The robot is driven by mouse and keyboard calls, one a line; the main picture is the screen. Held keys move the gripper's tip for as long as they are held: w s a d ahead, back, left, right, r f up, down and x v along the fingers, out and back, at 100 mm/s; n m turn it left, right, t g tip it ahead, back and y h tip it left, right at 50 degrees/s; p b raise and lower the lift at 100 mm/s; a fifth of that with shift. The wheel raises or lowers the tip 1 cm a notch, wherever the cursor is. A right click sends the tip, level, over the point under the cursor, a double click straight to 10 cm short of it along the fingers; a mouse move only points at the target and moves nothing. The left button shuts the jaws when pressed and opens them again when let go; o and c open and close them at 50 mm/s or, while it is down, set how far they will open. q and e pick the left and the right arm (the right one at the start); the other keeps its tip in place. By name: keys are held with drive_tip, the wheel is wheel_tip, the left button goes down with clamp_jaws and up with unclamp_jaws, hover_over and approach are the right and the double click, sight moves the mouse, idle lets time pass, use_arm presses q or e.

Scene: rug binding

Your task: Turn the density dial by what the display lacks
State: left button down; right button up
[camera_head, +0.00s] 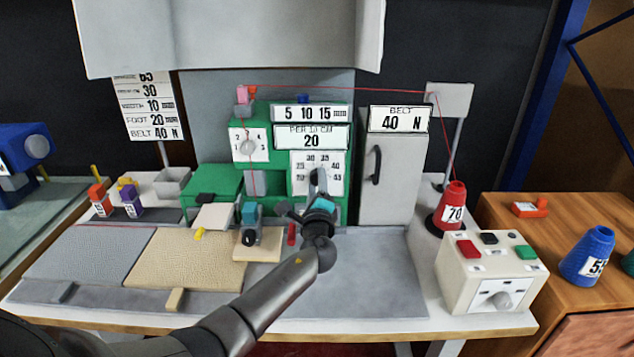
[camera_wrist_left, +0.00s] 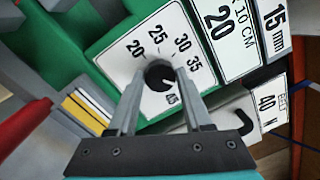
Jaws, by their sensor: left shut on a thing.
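The density dial is a dark knob on a white plate (camera_head: 300,158) marked with numbers including 25, 30 and 35, on the front of the green machine. In the left wrist view the knob (camera_wrist_left: 160,76) sits between my two fingers. My left gripper (camera_head: 319,182) is shut on it; it also shows in the left wrist view (camera_wrist_left: 158,95). The fingers hide much of the knob, so I cannot tell which number it points at. The display (camera_head: 311,137) above the dial reads "PER 10 CM 20". My right gripper is not in view.
A hanging sheet (camera_head: 152,106) lists settings; lines ending 30, 10 mm, 20 mm and BELT 40 N are legible. A red thread runs to a red cone (camera_head: 452,205) marked 70. A button box (camera_head: 488,270) stands at the right. The grey tabletop (camera_head: 372,275) is clear.

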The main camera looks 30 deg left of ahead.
use_arm(q)
drive_tip(key=shift+m, duration=0.8)
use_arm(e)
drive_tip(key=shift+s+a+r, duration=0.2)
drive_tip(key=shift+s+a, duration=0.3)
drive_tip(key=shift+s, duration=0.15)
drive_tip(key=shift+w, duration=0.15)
use_arm(q)
drive_tip(key=shift+c, duration=2.4)
unclamp_jaws()
drive_tip(key=shift+o, duration=0.8)
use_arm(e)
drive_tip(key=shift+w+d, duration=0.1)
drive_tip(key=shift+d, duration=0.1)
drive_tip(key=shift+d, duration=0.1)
